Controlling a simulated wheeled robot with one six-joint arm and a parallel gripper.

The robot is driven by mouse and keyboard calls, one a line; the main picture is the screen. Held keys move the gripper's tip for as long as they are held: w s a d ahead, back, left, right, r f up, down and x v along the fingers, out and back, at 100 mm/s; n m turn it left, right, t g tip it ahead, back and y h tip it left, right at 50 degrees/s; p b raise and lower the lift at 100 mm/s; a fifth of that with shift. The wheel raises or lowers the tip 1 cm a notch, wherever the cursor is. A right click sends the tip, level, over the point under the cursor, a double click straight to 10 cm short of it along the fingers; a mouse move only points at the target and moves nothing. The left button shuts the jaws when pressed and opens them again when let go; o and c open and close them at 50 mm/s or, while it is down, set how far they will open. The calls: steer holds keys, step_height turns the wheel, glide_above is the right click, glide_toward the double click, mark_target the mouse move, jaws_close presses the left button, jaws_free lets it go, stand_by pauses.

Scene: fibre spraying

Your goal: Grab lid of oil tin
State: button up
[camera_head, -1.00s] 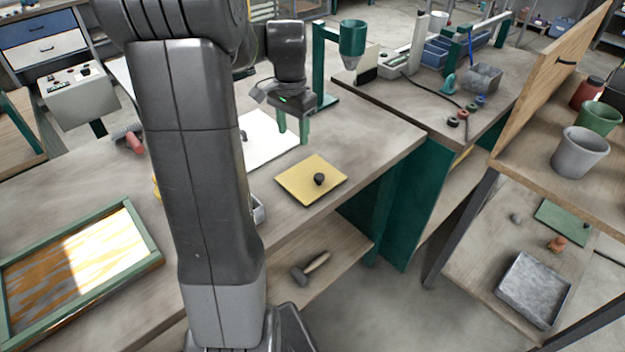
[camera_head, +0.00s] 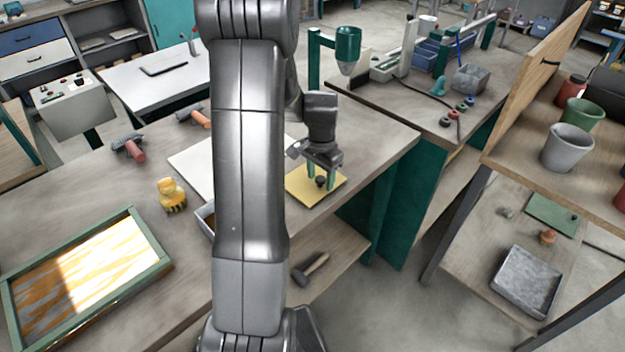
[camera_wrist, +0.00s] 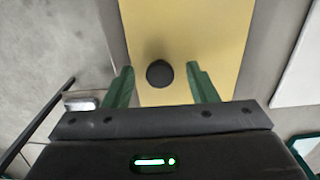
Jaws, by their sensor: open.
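A flat yellow square lid (camera_head: 303,193) with a small dark round knob (camera_head: 320,182) lies on the workbench near its right edge. In the wrist view the yellow lid (camera_wrist: 215,35) spreads under my gripper (camera_wrist: 160,78), and the dark knob (camera_wrist: 159,72) shows between the two green fingers. My gripper (camera_head: 321,178) is open over the lid, with a finger on either side of the knob and a gap on both sides. The height of the fingertips above the lid is hard to tell. A tin's edge (camera_head: 204,218) shows beside my arm, which hides the rest.
A white sheet (camera_head: 192,165) lies to the lid's left. A yellow-and-black object (camera_head: 172,195) and a green-framed tray (camera_head: 150,245) are farther left. A hammer (camera_head: 311,268) lies on the shelf below. A green dispenser (camera_head: 347,45) stands behind.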

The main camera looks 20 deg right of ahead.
steer(key=c, duration=1.1)
